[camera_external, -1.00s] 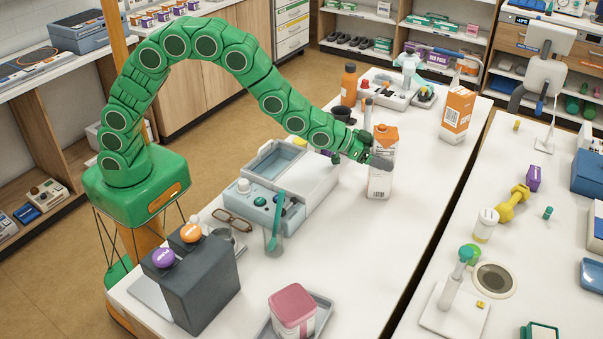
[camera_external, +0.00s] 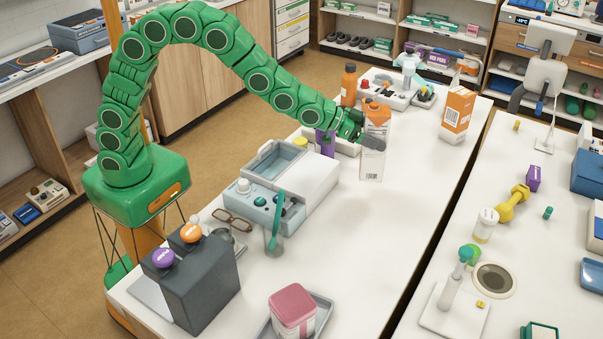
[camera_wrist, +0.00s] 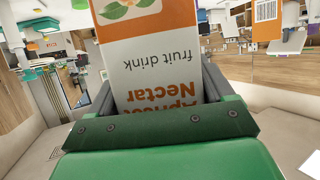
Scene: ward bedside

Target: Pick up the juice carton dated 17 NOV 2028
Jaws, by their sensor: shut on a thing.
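My gripper (camera_external: 368,142) is shut on an orange and white juice carton (camera_external: 372,165), which is upright and raised above the white table. In the wrist view the carton (camera_wrist: 160,67) sits between the jaws, its upside-down print reading "Apricot Nectar" and "fruit drink". No date shows on its visible faces. Another orange and white carton (camera_external: 456,115) stands apart, farther right and back on the same table, with a barcode panel facing the camera. Its date is too small to read.
An orange bottle (camera_external: 348,86) and a white tray of items (camera_external: 385,100) stand behind the held carton. A blue-grey device with a lidded box (camera_external: 270,207) is at its left front. The table to the right of the held carton (camera_external: 415,175) is clear.

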